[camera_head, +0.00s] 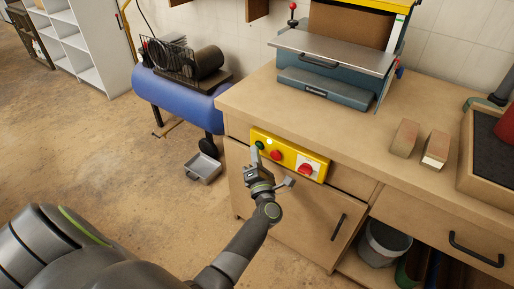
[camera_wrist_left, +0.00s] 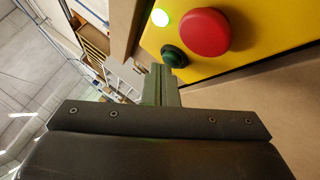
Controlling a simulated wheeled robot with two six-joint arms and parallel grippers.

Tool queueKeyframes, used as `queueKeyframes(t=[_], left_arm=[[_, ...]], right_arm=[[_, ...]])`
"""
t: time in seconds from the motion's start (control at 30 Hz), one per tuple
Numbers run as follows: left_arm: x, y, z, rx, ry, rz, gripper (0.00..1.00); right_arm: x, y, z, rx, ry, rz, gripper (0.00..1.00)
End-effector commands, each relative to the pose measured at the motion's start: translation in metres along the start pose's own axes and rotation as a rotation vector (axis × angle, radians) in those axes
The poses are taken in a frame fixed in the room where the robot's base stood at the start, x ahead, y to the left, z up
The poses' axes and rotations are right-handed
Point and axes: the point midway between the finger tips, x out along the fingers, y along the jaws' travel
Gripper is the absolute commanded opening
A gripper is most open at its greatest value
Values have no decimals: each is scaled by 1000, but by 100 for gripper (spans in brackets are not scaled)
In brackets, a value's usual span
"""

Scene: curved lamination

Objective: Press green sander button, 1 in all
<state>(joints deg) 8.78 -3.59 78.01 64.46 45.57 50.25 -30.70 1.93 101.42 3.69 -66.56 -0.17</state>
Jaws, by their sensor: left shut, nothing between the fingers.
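A yellow control panel (camera_head: 290,158) is fixed to the front of the wooden bench. At its left end is the dark green button (camera_head: 260,145); in the left wrist view the green button (camera_wrist_left: 174,56) sits beside a larger red button (camera_wrist_left: 204,33) and a bright, lit greenish-white lamp (camera_wrist_left: 161,18). My left gripper (camera_head: 254,155) is shut and empty, its fingertips right at the green button. In the left wrist view the shut fingers (camera_wrist_left: 160,72) end beside the button's lower left edge; I cannot tell whether they touch it. My right gripper is not in view.
A red switch on a white plate (camera_head: 306,169) is at the panel's right end. The sander (camera_head: 333,75) stands on the bench (camera_head: 260,100) above. Two blocks (camera_head: 405,138) and a tray (camera_head: 480,185) are to the right. A blue compressor (camera_head: 180,105) stands left of the bench.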

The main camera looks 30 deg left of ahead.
Motion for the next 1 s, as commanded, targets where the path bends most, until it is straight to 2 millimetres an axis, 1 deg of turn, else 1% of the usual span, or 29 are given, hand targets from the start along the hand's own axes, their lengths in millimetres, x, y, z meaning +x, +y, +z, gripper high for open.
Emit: queueKeyframes(t=[0.17,0.47,0.83,1.0], left_arm=[[-2,2,-1,-1,-1,0,0],[-12,9,-8,-1,-1,-1,0],[-14,11,-10,-1,0,0,0],[-25,19,-18,0,1,-1,0]], right_arm=[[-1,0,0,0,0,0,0],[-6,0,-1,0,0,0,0],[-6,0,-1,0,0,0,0],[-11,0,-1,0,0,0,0]])
